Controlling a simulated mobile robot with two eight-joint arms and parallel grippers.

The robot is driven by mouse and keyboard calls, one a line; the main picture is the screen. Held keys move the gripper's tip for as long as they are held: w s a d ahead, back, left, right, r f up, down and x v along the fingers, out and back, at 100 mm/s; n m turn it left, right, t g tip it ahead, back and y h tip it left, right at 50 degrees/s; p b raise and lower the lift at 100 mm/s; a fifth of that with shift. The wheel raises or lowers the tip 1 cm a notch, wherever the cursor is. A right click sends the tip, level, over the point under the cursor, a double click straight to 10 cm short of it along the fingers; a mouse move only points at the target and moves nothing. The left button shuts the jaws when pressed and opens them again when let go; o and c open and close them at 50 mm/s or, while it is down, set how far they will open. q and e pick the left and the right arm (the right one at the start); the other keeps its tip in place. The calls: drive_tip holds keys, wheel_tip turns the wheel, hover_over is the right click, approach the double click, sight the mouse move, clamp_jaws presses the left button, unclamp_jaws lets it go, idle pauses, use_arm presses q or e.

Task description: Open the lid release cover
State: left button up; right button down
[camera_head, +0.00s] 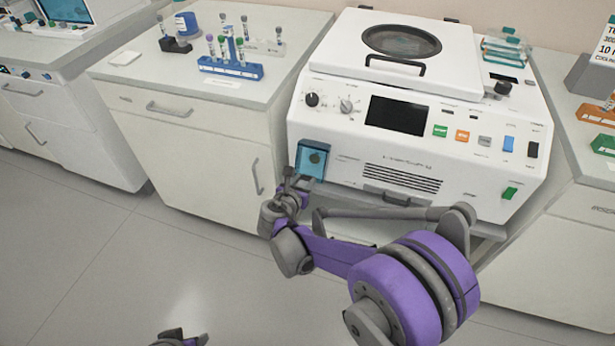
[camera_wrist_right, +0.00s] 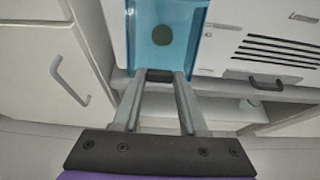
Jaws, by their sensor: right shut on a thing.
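The lid release cover (camera_head: 304,158) is a see-through blue square at the lower left of the white machine's front. A dark round greenish button shows behind it. In the right wrist view the cover (camera_wrist_right: 185,42) is at the top middle. My right gripper (camera_head: 298,182) is at the cover's bottom edge. In the wrist view its fingertips (camera_wrist_right: 160,76) are closed on a dark tab at that edge. Whether the cover has swung out at all is hard to tell. A small part of my left gripper (camera_head: 180,338) shows at the bottom edge, away from the machine.
The white machine (camera_head: 430,150) has knobs, a dark screen, coloured buttons and a lid with a round window. A dark handle (camera_head: 385,198) sticks out low on its front. Tube racks (camera_head: 232,68) stand on the left counter. The floor in front is clear.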

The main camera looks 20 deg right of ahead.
wheel_tip(320, 180, up, 14)
drive_tip(key=w+g+y+p, duration=0.1)
drive_tip(key=g+y+p, duration=0.3)
drive_tip(key=p, duration=0.5)
drive_tip(key=shift+d+f+g+y, duration=0.3)
drive_tip(key=shift+d+g, duration=0.15)
drive_tip(key=shift+g, duration=0.95)
drive_tip(key=shift+w, duration=0.15)
drive_tip(key=c, duration=0.7)
unclamp_jaws()
drive_tip(key=shift+c, duration=0.2)
drive_tip(key=o, duration=0.3)
drive_tip(key=shift+w+d, duration=0.1)
